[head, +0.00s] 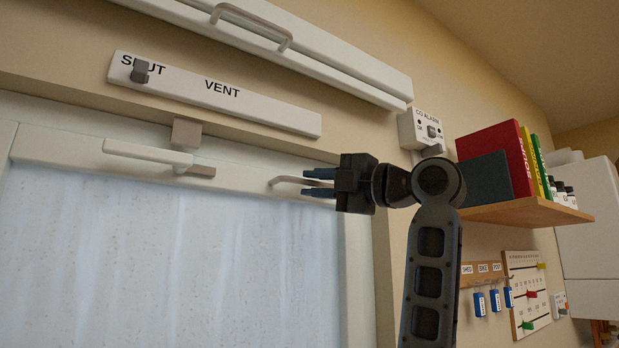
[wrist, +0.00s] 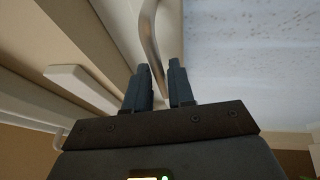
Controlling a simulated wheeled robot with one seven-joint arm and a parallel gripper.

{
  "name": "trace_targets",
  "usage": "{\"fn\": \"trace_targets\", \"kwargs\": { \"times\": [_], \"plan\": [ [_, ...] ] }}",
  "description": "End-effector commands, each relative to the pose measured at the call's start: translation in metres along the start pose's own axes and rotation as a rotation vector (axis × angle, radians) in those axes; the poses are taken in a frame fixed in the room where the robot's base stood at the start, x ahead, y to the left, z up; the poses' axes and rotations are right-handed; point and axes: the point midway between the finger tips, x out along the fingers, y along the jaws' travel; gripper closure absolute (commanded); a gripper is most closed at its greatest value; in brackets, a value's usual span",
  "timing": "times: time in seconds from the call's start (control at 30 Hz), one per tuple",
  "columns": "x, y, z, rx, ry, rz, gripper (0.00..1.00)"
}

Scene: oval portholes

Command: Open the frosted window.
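The frosted window (head: 180,262) fills the lower left of the head view, in a white frame; its speckled pane also shows in the wrist view (wrist: 245,50). A white lever (head: 150,155) lies along its top rail, beside a brownish catch block (head: 186,133). A curved metal handle (head: 288,181) is on the rail's right part. My gripper (head: 319,182) is at this handle's right end, its two dark fingers apart. In the wrist view the handle's bar (wrist: 150,45) runs between the fingertips (wrist: 160,80). I cannot tell whether either finger touches it.
A vent strip (head: 230,100) above has its grey knob (head: 140,71) at SHUT. Higher up is a white housing with a bar handle (head: 250,22). A CO alarm (head: 420,128) and a wooden shelf with books (head: 495,160) are right of the window, near my arm.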

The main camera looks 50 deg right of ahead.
Motion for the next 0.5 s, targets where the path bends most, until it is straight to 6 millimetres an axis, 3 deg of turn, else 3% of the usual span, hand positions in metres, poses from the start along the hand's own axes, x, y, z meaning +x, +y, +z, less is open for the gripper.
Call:
{"fn": "trace_targets", "kwargs": {
  "times": [0.2, 0.47, 0.5],
  "plan": [
    [0.016, 0.000, 0.000, 0.001, 0.000, 0.000, 0.77],
    [0.017, 0.000, 0.000, 0.000, 0.000, 0.000, 0.77],
    [0.016, 0.000, 0.000, 0.000, 0.000, 0.000, 0.81]
  ]
}}
